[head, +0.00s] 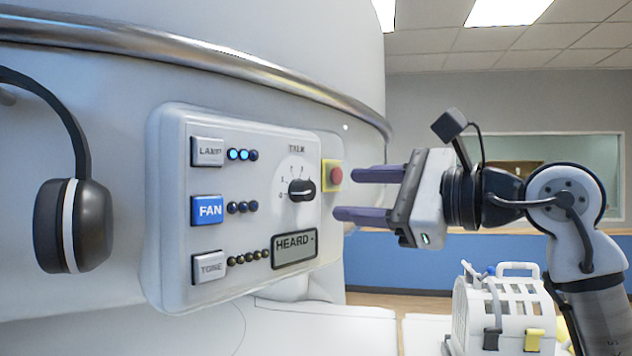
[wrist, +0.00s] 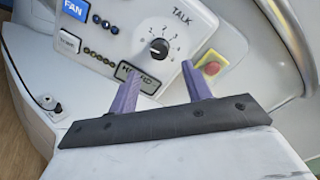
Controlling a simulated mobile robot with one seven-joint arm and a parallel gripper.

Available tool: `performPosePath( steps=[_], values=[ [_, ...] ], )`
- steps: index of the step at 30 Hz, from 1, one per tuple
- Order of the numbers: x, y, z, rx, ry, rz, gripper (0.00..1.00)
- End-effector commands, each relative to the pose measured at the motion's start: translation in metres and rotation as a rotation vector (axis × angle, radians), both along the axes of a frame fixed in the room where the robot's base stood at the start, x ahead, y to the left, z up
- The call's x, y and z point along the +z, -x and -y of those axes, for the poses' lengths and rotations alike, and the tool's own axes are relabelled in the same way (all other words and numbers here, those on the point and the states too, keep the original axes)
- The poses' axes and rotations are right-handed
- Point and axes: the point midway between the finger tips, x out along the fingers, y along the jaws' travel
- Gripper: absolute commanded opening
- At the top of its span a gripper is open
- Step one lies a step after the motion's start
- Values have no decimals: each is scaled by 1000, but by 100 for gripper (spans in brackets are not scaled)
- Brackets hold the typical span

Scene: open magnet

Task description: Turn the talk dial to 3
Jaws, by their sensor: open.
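The talk dial (head: 302,189) is a black round knob on a white control panel (head: 160,262), under the label TALK. It also shows in the wrist view (wrist: 159,47), with a ring of small numbers around it. A pale mark shows on the knob, but I cannot tell surely which number it points to. My gripper (head: 348,194) is open and empty, its two purple fingers apart. It is to the right of the dial in the head view, not touching it. In the wrist view the fingers reach up toward the panel, below the dial.
A red button (head: 335,175) on a yellow plate sits just right of the dial. LAMP (head: 207,152), FAN (head: 207,210) and TONE (head: 208,267) buttons are at left, FAN being blue. A HEARD display (head: 294,249) is below the dial. Headphones (head: 75,225) hang at left.

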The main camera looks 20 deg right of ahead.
Motion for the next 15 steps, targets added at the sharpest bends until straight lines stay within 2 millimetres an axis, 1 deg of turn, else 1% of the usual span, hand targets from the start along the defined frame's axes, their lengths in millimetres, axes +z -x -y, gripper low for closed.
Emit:
performPosePath(
  steps=[1, 6, 10, 15],
  values=[
    [4, -10, -7, 2, 0, -1, 49],
    [3, -37, -24, 2, 0, -1, 49],
    [2, -50, -33, 1, 0, 1, 49],
    [1, -59, -39, 1, -1, 0, 49]
  ],
)
